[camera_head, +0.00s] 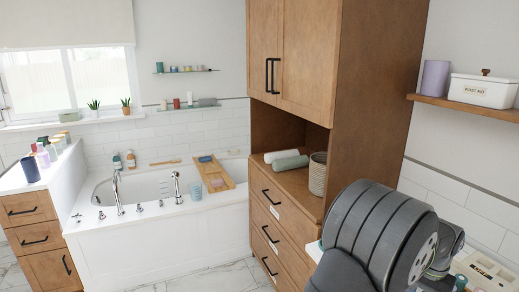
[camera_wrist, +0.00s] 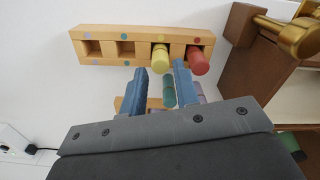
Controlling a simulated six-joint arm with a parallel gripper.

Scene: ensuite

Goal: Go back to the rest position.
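In the wrist view my gripper (camera_wrist: 160,80) shows as two blue-grey fingers set apart, with a gap between them. A teal cylinder (camera_wrist: 168,92) shows in that gap, close to the right finger; it looks to be beyond the fingers, not pinched. In the head view my dark grey arm fills the lower right, and the gripper's fingers cannot be made out there.
A wooden rack (camera_wrist: 92,60) with square slots and coloured dots lies beyond the fingertips. It holds a yellow cylinder (camera_wrist: 160,54) and a red cylinder (camera_wrist: 199,62). A wooden cabinet (camera_head: 378,110) stands left of my arm; a wall shelf (camera_head: 465,106) hangs above right.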

